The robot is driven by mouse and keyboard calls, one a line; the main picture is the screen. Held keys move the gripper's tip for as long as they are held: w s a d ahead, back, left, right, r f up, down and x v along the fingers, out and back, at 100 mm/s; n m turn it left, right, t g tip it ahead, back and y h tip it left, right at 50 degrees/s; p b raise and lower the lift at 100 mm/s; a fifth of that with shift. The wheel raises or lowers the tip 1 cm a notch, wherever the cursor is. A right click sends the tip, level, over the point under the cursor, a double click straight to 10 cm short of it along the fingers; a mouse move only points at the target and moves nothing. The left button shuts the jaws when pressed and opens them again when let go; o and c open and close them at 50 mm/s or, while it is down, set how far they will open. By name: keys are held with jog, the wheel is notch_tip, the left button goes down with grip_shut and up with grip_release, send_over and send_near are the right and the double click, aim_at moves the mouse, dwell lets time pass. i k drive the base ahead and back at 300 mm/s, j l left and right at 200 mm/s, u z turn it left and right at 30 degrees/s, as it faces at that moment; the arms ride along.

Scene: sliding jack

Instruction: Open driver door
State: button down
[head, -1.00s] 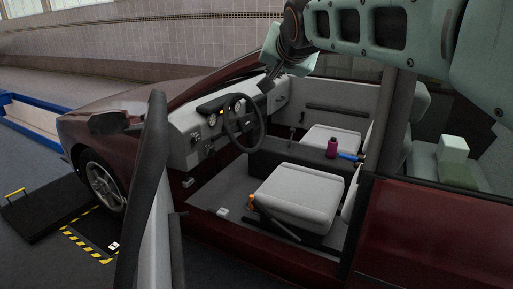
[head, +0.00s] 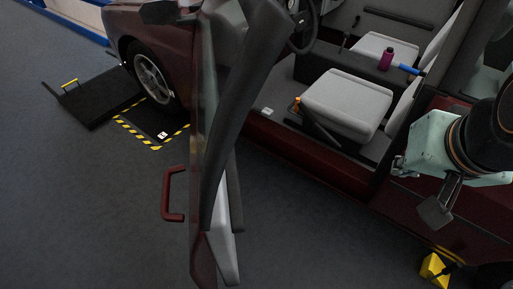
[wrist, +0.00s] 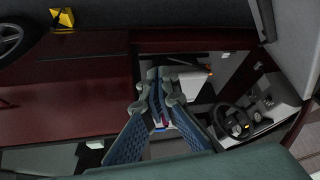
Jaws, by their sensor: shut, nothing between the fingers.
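The driver door (head: 235,110) stands swung out from the dark red car, seen nearly edge-on in the head view, with the cabin exposed behind it. Its red outer handle (head: 173,195) shows on the left, outer side. My gripper (head: 437,212) is at the right of the head view, beside the car's rear side panel and well apart from the door and handle. In the wrist view, my gripper's fingers (wrist: 164,80) are shut and empty, with the cabin opening beyond them. The door handle is not visible in the wrist view.
The front seat (head: 345,103) and steering wheel (head: 304,28) show inside. A yellow chock (head: 434,268) lies near the rear wheel. A black ramp (head: 95,98) and a yellow-black marked square (head: 155,125) lie by the front wheel. The floor left of the door is clear.

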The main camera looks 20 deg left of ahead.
aim_at(216, 213)
jog(key=l+u, duration=0.15)
jog(key=u, duration=0.2)
jog(key=k+l+u, duration=0.1)
jog(key=u, duration=0.3)
jog(key=k+l+u, duration=0.1)
jog(key=l, duration=0.2)
jog(key=i+j+z, duration=0.15)
jog(key=j, duration=0.2)
